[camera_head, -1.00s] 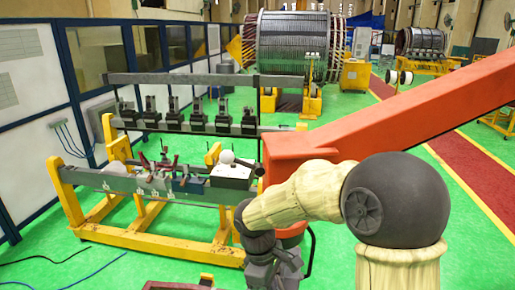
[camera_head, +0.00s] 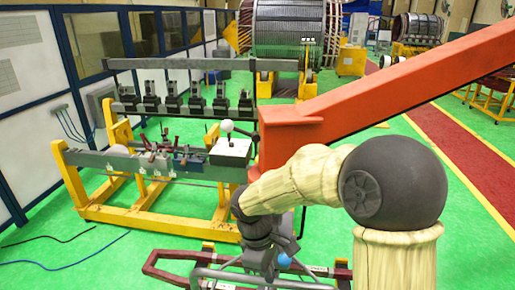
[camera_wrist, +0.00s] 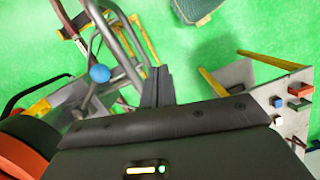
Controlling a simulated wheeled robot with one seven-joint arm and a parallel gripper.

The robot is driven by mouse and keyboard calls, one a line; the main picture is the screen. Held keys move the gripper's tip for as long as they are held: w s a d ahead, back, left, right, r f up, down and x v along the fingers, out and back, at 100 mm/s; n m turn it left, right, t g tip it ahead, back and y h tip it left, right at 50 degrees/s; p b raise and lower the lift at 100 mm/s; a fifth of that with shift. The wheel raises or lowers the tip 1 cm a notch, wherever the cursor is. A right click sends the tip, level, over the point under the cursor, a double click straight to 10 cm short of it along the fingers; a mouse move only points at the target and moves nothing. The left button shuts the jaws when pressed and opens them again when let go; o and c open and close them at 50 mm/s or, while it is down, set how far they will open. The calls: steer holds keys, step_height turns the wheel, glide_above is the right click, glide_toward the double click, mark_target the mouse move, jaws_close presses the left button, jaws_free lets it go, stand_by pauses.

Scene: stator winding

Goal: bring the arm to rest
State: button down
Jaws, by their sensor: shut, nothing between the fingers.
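My arm is bent in front of the body, its cream sleeve and dark elbow at the right of the head view. My gripper (camera_head: 270,268) points down at the bottom middle of that view, in front of the grey and dark red tube frame (camera_head: 180,258). In the wrist view the dark fingers of my gripper (camera_wrist: 158,86) are together with nothing between them. A blue ball knob (camera_wrist: 99,73) on a lever is left of the fingers and also shows behind the gripper in the head view (camera_head: 285,261). I cannot tell whether the gripper touches the frame.
A yellow stand (camera_head: 150,212) carries a grey beam with clamps and a white box (camera_head: 230,152) with a white knob. A large orange beam (camera_head: 400,95) crosses above my arm. A big stator (camera_head: 290,38) stands behind. Green floor is open at the right.

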steer(key=s+d+f+m+t+y+b, duration=0.1)
steer(key=s+d+f+m+b, duration=0.2)
steer(key=d+f+m+b, duration=0.3)
steer(key=s+d+f+m+t+y+b, duration=0.1)
steer(key=s+d+f+m+t+b, duration=0.1)
steer(key=d+f+m+b, duration=0.4)
step_height(320, 180, down, 5)
steer(key=s+m+b, duration=0.1)
steer(key=b, duration=0.2)
steer(key=shift+d+t, duration=0.25)
steer(key=shift+t, duration=0.05)
steer(key=shift+w+f, duration=0.1)
steer(key=shift+w, duration=0.1)
steer(key=shift+s+d, duration=0.1)
steer(key=shift+d, duration=0.05)
steer(key=shift+s, duration=0.15)
